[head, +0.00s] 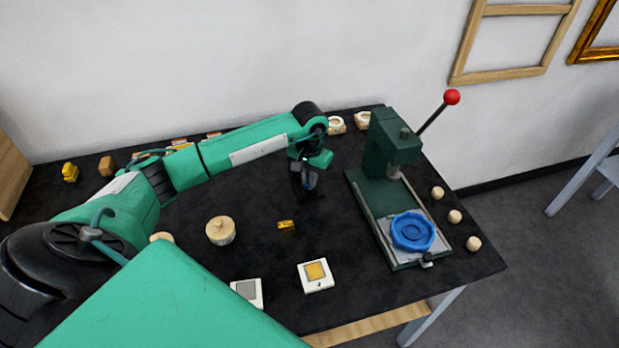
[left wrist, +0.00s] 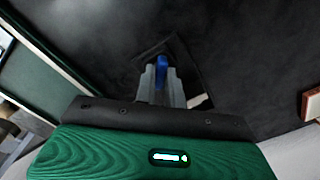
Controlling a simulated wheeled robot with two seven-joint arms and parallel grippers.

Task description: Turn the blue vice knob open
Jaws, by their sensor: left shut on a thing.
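My left gripper (head: 308,183) reaches over the middle of the black table, pointing down. In the left wrist view its fingers (left wrist: 162,88) are shut on a small blue knob (left wrist: 161,66). A dark, flat, angular piece (left wrist: 184,62), seemingly the vice, lies around and below the fingertips. In the head view the gripper hides most of this spot, and only a black part (head: 312,195) shows beneath it. I cannot tell how far the knob is turned. My right gripper is not in view.
A green press (head: 394,150) with a red-balled lever stands to the right, with a blue ring (head: 413,232) on its base. A gold piece (head: 286,225), a round wooden pot (head: 220,230) and a white tile (head: 315,275) lie nearer. Several wooden balls line the right edge.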

